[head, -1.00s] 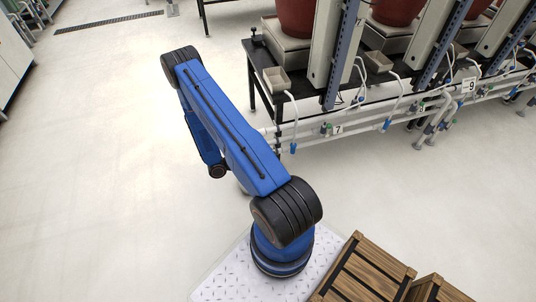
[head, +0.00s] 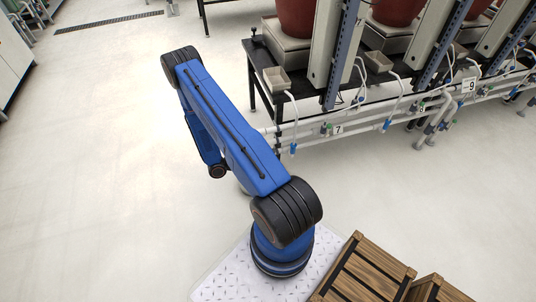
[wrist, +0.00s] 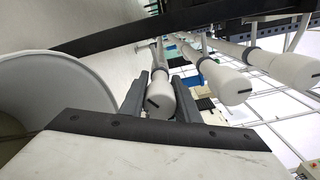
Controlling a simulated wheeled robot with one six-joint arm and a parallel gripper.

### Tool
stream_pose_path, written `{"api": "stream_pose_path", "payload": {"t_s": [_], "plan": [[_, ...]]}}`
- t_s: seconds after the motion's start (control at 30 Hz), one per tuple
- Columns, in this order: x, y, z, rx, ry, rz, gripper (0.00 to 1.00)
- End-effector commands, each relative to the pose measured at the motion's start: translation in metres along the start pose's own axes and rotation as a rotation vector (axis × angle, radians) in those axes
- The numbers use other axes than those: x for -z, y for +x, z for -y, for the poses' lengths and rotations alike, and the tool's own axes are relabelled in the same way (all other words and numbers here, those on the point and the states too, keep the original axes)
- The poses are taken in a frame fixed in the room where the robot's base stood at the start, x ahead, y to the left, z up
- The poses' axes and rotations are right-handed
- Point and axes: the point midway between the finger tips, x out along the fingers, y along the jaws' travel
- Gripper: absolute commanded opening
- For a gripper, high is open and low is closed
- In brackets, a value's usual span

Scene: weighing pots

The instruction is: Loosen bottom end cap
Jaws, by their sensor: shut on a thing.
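In the wrist view, several white pipes run side by side, with white end caps at their near ends. My gripper (wrist: 161,82) is shut on the end cap (wrist: 160,100) at the left of the row, with one dark finger on each side of it. This cap has a dark slot mark on its face and still sits on its pipe. Two more caps, the middle one (wrist: 234,91) and the right one (wrist: 300,74), are to the right, outside the fingers. In the head view my arm hides the gripper and caps.
A large pale round vessel (wrist: 62,72) stands close to the left of the fingers. A dark beam (wrist: 190,22) crosses above. In the head view a black bench (head: 262,84) carries pots and pipework, and wooden crates (head: 365,272) stand lower right. Floor at left is clear.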

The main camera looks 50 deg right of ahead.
Motion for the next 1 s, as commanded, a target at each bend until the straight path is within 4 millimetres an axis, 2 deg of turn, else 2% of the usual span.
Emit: {"api": "stream_pose_path", "payload": {"t_s": [0.47, 0.5, 0.53, 0.87, 1.0], "plan": [[-0.0007, -0.0010, -0.0009, -0.002, -0.010, 0.001, 0.07], [-0.0008, -0.0010, -0.0009, -0.002, -0.010, 0.001, 0.38], [-0.0007, -0.0010, -0.0009, -0.002, -0.010, 0.001, 0.46], [-0.0004, -0.0013, -0.0004, -0.001, -0.010, 0.001, 0.47], [-0.0009, -0.0098, -0.0005, -0.001, -0.009, 0.002, 0.47]]}}
